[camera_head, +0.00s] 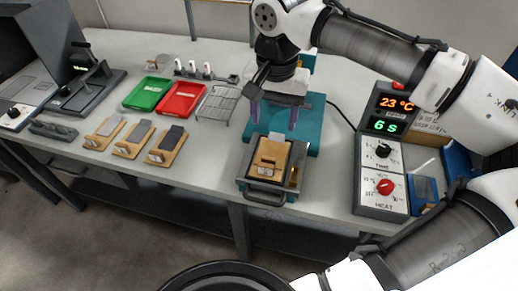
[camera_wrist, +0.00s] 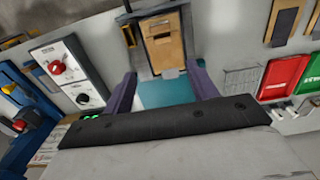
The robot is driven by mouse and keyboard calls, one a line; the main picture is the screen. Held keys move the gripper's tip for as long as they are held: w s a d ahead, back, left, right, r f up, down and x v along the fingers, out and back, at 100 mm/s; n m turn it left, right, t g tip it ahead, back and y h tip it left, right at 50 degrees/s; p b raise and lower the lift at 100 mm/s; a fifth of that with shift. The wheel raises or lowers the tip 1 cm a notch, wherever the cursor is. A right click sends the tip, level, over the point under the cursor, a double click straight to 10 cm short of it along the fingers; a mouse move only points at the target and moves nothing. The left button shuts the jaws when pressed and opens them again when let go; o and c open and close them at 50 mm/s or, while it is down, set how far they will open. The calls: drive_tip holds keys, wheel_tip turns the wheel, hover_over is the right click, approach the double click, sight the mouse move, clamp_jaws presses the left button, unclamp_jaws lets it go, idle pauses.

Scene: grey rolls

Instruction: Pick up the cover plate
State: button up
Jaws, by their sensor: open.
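In the wrist view the plate (camera_wrist: 165,50) lies ahead of my fingertips. My gripper (camera_head: 274,112) is open and empty, its two purple fingers pointing down over the teal base behind the plate. In the wrist view the fingers of my gripper (camera_wrist: 161,72) stand wide apart, with teal surface between them and no contact with the plate visible.
To the left are several wooden boards with grey pads (camera_head: 137,139), a green tray (camera_head: 147,94), a red tray (camera_head: 182,98) and a wire rack (camera_head: 217,103). At right stands a control box (camera_head: 383,160) reading 23 °C and 6 s. Table between boards and grey tray is clear.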

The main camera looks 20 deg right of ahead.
hover_over(269, 158)
drive_tip(key=f, duration=0.7)
drive_tip(key=shift+d+f, duration=0.15)
drive_tip(key=shift+d, duration=0.2)
drive_tip(key=shift+w+a+f+p, duration=0.1)
drive_tip(key=shift+f+p, duration=0.15)
drive_tip(key=shift+f, duration=0.75)
drive_tip(key=shift+s+a+f+p, duration=0.15)
drive_tip(key=shift+f+p, duration=0.1)
drive_tip(key=shift+f, duration=0.7)
drive_tip(key=shift+w+a+f+p, duration=0.15)
drive_tip(key=shift+f+p, duration=0.1)
drive_tip(key=shift+f, duration=0.75)
drive_tip(key=c, duration=1.1)
drive_tip(key=shift+o, duration=0.2)
drive_tip(key=shift+r, duration=0.1)
